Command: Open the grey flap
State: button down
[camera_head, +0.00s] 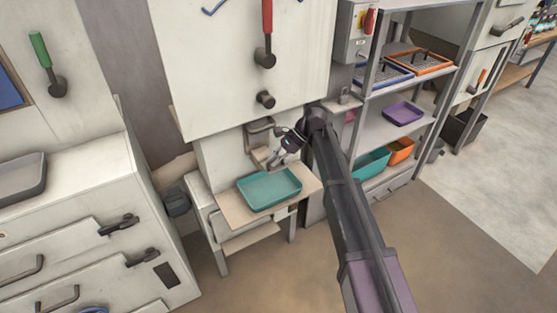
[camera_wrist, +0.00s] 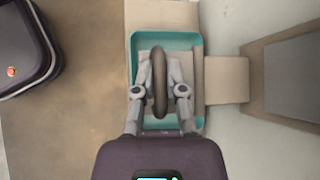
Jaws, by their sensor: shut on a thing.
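The grey flap (camera_head: 264,157) appears to be the small plate at the spout, low on the front of the white bagger; the spout and my gripper make its exact outline hard to tell. My gripper (camera_head: 289,143) is at the spout's right side, above the teal tray (camera_head: 270,189). In the wrist view my gripper (camera_wrist: 160,92) has its fingers closed on both sides of a dark, upright rounded handle (camera_wrist: 160,72). The handle's join to the flap is hidden. The teal tray (camera_wrist: 133,60) shows below the fingers.
The tray stands on a beige stand (camera_head: 234,207) under the spout. A red lever (camera_head: 267,17) and a dark knob (camera_head: 265,99) are on the bagger above. A shelf rack (camera_head: 408,128) with trays and bins is at right. A white cabinet (camera_head: 75,220) is at left.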

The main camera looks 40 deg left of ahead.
dwell(0.3)
jog(key=c, duration=0.7)
grip_release()
jog(key=shift+r, duration=0.15)
